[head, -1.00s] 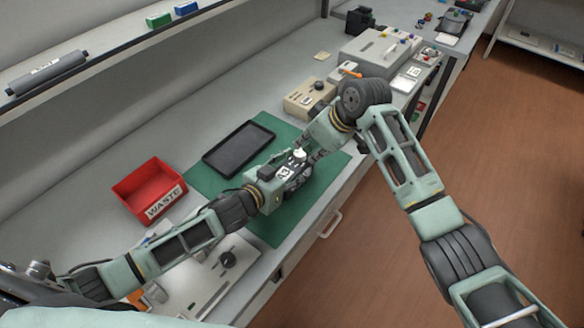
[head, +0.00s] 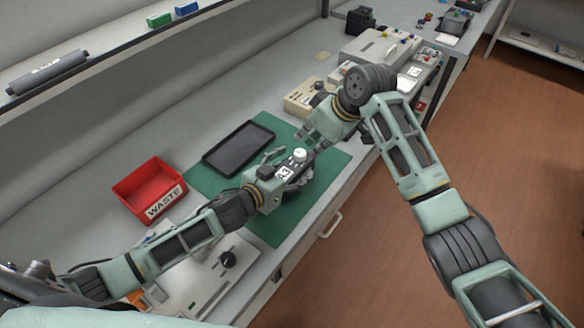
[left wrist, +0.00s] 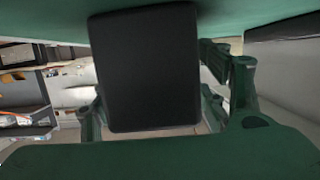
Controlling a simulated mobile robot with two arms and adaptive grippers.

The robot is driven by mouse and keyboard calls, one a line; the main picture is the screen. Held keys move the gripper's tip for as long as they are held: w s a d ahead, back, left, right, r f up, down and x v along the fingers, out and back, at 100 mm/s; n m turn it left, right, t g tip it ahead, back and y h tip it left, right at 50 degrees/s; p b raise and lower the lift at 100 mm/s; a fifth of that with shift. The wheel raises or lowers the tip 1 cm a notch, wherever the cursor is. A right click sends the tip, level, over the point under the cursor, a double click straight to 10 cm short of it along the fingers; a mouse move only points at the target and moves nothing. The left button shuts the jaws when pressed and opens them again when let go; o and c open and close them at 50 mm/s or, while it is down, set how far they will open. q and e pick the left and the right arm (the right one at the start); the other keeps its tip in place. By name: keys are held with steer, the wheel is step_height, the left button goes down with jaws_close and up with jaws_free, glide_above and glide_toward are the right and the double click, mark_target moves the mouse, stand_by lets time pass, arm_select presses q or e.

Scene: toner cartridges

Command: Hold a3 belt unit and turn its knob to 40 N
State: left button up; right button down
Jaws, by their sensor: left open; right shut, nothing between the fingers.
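The a3 belt unit (head: 285,173), dark with a white label, is over the green mat in the head view. Its white knob (head: 299,154) faces up; its setting is too small to read. My left gripper (head: 278,168) is open beside the unit, with one finger spread out on the far side. The left wrist view shows its two fingers either side of a dark block (left wrist: 145,70), which I cannot identify surely. My right gripper (head: 307,138) is shut and empty, just above and right of the knob, apart from it.
A black tray (head: 208,163) lies on the green mat (head: 270,228). A red WASTE bin (head: 125,186) stands to the left. A beige device (head: 298,98) sits behind my right gripper. The mat's near part is clear, up to the bench's front edge.

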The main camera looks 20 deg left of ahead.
arm_select(q)
steer(key=v, duration=1.2)
steer(key=shift+r, duration=0.1)
